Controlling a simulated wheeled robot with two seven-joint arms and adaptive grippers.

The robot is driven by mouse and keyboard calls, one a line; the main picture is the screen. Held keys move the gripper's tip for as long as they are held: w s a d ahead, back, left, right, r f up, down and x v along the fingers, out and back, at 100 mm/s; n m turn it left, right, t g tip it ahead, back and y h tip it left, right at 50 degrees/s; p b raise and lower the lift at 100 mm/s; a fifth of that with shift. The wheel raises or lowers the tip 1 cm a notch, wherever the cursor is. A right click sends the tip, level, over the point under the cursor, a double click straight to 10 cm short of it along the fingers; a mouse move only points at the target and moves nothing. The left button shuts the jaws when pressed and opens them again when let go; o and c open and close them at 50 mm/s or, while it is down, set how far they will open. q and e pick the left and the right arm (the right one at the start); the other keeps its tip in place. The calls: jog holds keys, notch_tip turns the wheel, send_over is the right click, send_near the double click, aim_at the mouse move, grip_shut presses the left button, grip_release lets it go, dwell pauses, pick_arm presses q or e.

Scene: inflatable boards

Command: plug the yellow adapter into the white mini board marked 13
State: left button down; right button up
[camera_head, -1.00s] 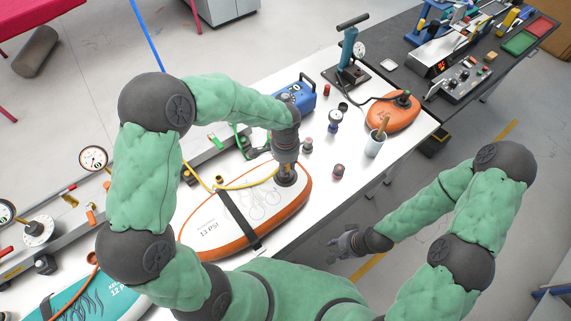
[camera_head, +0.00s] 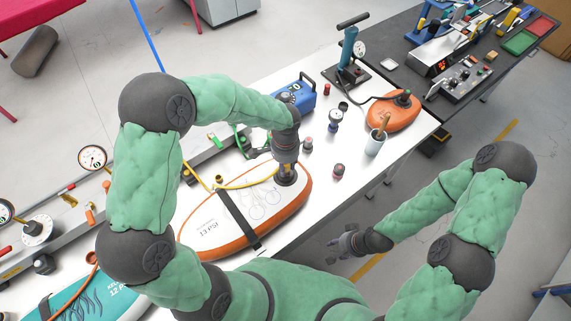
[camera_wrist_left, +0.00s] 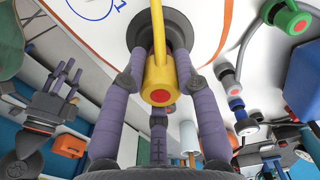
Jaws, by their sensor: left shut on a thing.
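The white mini board (camera_head: 215,215) with an orange rim lies on the white table and reads 13 PSI. My left gripper (camera_head: 287,176) points down over its far right end, at the dark round valve. In the left wrist view, the gripper's purple fingers (camera_wrist_left: 163,68) are shut around the yellow adapter (camera_wrist_left: 158,75), which has a red disc on its end. The adapter lines up with the dark valve (camera_wrist_left: 155,32); whether it is seated is hidden. My right gripper (camera_head: 343,243) hangs empty and open beyond the table's front edge; it also shows in the left wrist view (camera_wrist_left: 62,75).
A yellow hose (camera_head: 232,186) runs left from the adapter. A black strap (camera_head: 240,220) crosses the board. A teal board (camera_head: 95,295) lies at lower left. An orange board (camera_head: 393,113), a cup (camera_head: 375,145), a blue pump box (camera_head: 300,97) and small adapters stand to the right.

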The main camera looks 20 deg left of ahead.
pick_arm(q)
jog(key=shift+f+b, duration=0.8)
jog(key=shift+f, duration=0.3)
jog(key=c, duration=0.8)
grip_release()
jog(key=shift+c, duration=0.2)
notch_tip(320, 180, up, 12)
jog(key=shift+r, duration=0.1)
